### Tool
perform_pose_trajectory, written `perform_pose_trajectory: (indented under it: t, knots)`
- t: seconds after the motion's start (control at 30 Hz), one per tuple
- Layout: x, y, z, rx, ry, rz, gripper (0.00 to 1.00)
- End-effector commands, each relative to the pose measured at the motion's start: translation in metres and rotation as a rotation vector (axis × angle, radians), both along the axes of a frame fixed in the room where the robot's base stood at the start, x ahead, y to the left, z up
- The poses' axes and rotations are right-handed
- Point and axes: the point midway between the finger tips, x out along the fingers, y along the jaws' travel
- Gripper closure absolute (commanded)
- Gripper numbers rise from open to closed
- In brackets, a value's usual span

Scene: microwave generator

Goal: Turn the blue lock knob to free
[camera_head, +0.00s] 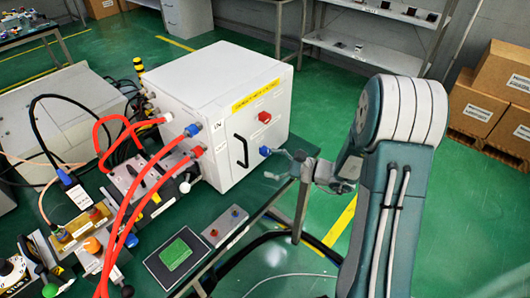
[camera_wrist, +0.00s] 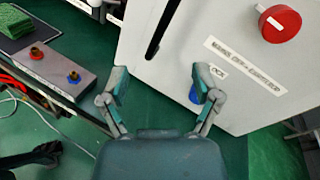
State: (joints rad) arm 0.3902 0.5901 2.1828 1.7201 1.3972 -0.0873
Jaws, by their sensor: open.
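The blue lock knob (camera_head: 265,151) sits low on the front of the white cabinet (camera_head: 200,90), right of its black handle. In the wrist view the blue knob (camera_wrist: 193,96) is mostly hidden behind my gripper's right finger. My gripper (camera_head: 276,164) is open in front of the cabinet, close to the knob. In the wrist view my gripper (camera_wrist: 162,84) has its fingers spread wide with nothing between them, and the knob lies toward the right finger, not centred. I cannot tell whether the finger touches the knob.
A red knob (camera_wrist: 280,24) is on the same panel, and the black handle (camera_head: 241,151) stands out from it. A small grey box (camera_head: 225,226) with red and blue buttons and a black-framed green pad (camera_head: 174,254) lie on the bench. Red hoses (camera_head: 125,215) crowd the left. Open floor lies right.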

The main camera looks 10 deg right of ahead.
Motion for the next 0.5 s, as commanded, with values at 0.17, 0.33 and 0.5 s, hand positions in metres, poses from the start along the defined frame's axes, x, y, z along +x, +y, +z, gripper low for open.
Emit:
perform_pose_trajectory:
  t: [0.17,0.33,0.5]
  knots:
    - [0.026,-0.046,-0.048,0.151,0.050,-0.236,0.19]
    - [0.034,-0.069,-0.070,0.208,0.062,-0.350,0.19]
    - [0.043,-0.065,-0.071,0.213,0.062,-0.361,0.19]
